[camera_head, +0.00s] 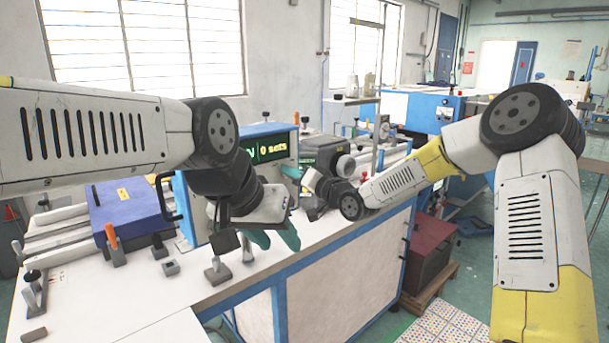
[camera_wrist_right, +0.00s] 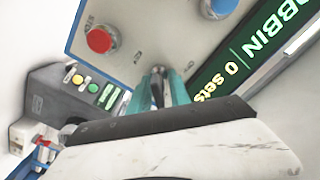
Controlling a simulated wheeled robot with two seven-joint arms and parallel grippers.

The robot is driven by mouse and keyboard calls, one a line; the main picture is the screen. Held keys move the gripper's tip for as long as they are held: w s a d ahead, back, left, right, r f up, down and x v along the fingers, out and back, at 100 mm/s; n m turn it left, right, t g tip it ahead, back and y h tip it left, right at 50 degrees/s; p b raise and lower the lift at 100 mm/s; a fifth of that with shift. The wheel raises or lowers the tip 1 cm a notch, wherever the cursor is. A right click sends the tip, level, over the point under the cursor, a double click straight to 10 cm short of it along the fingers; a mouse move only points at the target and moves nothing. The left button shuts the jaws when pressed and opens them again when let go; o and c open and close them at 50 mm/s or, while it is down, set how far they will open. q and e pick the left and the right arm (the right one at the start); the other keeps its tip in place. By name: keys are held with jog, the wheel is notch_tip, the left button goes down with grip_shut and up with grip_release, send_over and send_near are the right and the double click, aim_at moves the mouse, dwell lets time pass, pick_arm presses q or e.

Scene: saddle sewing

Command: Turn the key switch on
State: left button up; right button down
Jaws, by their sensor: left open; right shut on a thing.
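The key switch (camera_wrist_right: 157,82) sits on the pale control panel (camera_wrist_right: 150,35) in the right wrist view, below and between the red and blue buttons. My right gripper (camera_wrist_right: 168,88) has its teal fingers shut on the key switch. Its fingers partly cover the switch, so I cannot tell its turn angle. In the head view my right gripper (camera_head: 291,172) reaches the display unit's right side, and the switch is hidden there. My left gripper (camera_head: 274,238) is open and empty above the white table, in front of the display unit.
A red button (camera_wrist_right: 100,39) and a blue button (camera_wrist_right: 219,6) flank the switch. A dark machine (camera_head: 322,150) stands behind.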

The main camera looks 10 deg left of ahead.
jog(key=shift+f+m, duration=0.1)
jog(key=shift+m, duration=0.4)
jog(key=c, duration=1.6)
grip_release()
jog(key=shift+o, duration=0.2)
jog(key=shift+d, duration=0.15)
jog(key=v, duration=0.7)
jog(key=shift+s+d, duration=0.25)
